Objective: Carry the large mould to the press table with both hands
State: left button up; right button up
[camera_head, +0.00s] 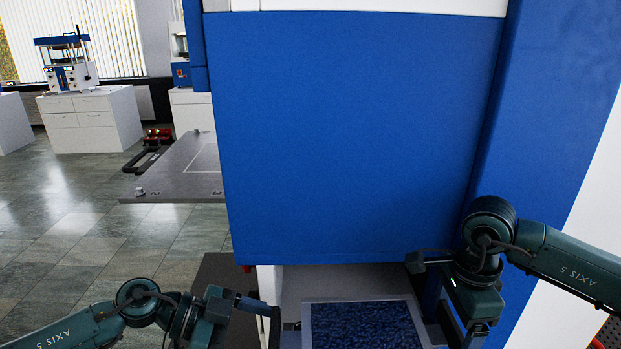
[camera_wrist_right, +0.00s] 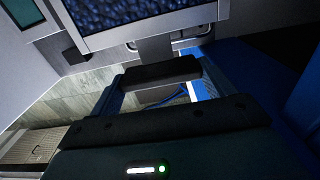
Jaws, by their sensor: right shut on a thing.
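The large mould (camera_head: 362,327) is a flat grey frame filled with dark blue granules, at the bottom of the head view; its near part is cut off. Its edge and granules also show at the top of the right wrist view (camera_wrist_right: 135,30). My right gripper (camera_head: 452,300) is at the mould's right side, shut on its handle (camera_wrist_right: 155,50). My left gripper (camera_head: 272,318) is at the mould's left side, close to a handle there; its fingertips are partly cut off, so its grip is unclear. A dark grey table plate (camera_head: 180,180) with a pale outlined rectangle stands at the left.
A large blue press housing (camera_head: 350,130) fills the middle, just beyond and above the mould. A blue column (camera_head: 550,110) stands at the right. White cabinets (camera_head: 92,122) bear a small press (camera_head: 68,62) at the back left. The tiled floor (camera_head: 60,210) at left is clear.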

aim_at(215, 157)
jog(key=j, duration=1.35)
jog(key=j+z, duration=0.1)
jog(key=j, duration=0.25)
jog(key=i+j, duration=0.1)
jog(key=j, duration=0.3)
jog(key=i+j+z, duration=0.4)
jog(key=k+j, duration=0.1)
